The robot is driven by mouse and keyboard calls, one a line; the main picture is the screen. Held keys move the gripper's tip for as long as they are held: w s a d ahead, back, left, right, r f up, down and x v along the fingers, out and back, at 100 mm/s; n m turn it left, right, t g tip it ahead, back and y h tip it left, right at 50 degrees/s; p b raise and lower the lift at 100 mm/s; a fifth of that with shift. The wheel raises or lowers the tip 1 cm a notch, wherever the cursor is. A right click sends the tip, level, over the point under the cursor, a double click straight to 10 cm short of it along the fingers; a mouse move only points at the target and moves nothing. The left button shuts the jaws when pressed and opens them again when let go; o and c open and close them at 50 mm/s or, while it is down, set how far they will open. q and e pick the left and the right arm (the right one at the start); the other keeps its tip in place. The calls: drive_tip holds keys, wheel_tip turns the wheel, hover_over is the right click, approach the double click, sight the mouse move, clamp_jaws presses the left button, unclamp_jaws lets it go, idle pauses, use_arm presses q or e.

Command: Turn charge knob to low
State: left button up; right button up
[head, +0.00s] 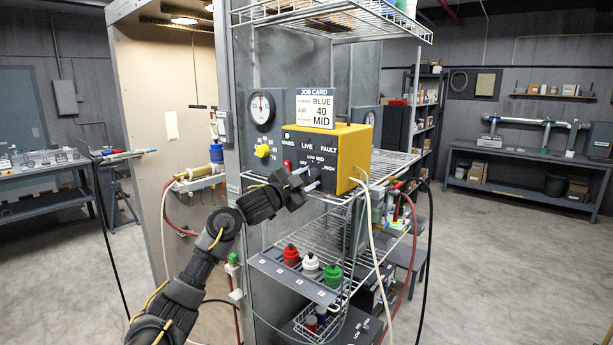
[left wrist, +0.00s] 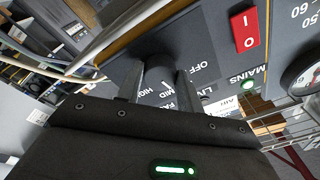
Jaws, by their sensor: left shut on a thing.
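The yellow control box (head: 353,158) stands on the wire shelf, its dark front panel (head: 300,143) labelled MAINS, LIVE and FAULT. The charge knob (left wrist: 156,74) is dark and round, with OFF, MID and HIGH lettering around it in the left wrist view; its pointer setting cannot be made out. My left gripper (head: 312,181) is at the lower part of the panel, and its fingers (left wrist: 158,82) are shut on the knob, one on each side. In the head view the gripper hides the knob. My right gripper is not in view.
A red rocker switch (left wrist: 244,31) and a lit green lamp (left wrist: 247,85) are near the knob. A job card (head: 315,108) on the box reads BLUE, 40, MID. A yellow regulator knob (head: 262,151) is left of the box. Capped bottles (head: 311,262) stand below my gripper.

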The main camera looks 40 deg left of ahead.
use_arm(q)
drive_tip(key=shift+n+p, duration=0.45)
drive_tip(key=shift+n, duration=0.55)
drive_tip(key=o, duration=1)
drive_tip(key=shift+s+f, duration=0.1)
drive_tip(key=s+b, duration=0.1)
drive_tip(key=s, duration=0.2)
drive_tip(key=s+b, duration=0.1)
drive_tip(key=s, duration=0.3)
drive_tip(key=s+f+b, duration=0.1)
drive_tip(key=s+b, duration=0.1)
drive_tip(key=s, duration=0.1)
drive_tip(key=shift+s+d, duration=0.15)
drive_tip(key=shift+s, duration=0.15)
